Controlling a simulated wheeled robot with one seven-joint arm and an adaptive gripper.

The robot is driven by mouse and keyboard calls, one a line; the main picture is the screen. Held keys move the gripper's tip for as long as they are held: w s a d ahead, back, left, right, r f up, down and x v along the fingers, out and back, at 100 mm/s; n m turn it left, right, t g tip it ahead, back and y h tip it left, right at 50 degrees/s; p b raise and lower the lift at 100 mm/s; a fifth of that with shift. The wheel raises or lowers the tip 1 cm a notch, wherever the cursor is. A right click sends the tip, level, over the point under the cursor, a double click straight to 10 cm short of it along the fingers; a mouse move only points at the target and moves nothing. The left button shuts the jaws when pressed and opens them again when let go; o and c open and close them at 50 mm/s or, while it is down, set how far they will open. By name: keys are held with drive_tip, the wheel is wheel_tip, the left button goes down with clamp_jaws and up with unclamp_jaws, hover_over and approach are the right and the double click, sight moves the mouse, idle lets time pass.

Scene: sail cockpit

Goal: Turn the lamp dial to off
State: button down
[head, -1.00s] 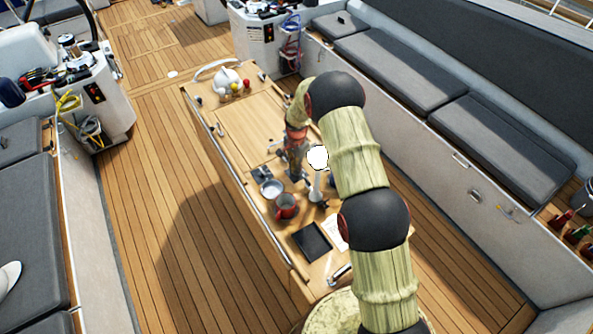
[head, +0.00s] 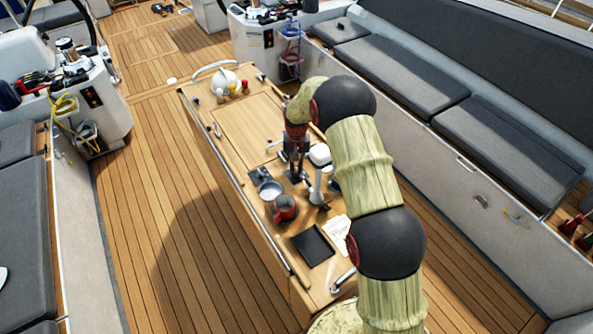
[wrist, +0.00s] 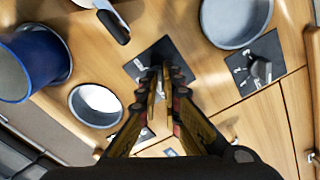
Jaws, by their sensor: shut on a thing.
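My gripper (head: 295,172) points down over the table. In the wrist view its fingers (wrist: 162,80) come together over a dark plate (wrist: 145,62) with pale marks. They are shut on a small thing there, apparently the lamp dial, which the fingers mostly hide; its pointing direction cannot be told. A second dark plate (wrist: 275,48) with a grey knob (wrist: 261,69) lies apart to the right. A white round thing, apparently the lamp (head: 319,154), stands just right of my gripper and looks unlit; it seems to be the pale-topped round (wrist: 97,104) in the wrist view.
A grey bowl (wrist: 235,18) and a blue mug (wrist: 32,65) stand near my gripper. A red mug (head: 284,208), a black tablet (head: 312,244) and a paper (head: 337,232) lie toward the table's near end. A white kettle (head: 225,81) stands at the far end.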

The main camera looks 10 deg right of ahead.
drive_tip(key=shift+w+n, duration=0.1)
drive_tip(key=shift+n, duration=0.3)
drive_tip(key=c, duration=2.1)
unclamp_jaws()
drive_tip(key=shift+o, duration=0.6)
wheel_tip(320, 180, up, 12)
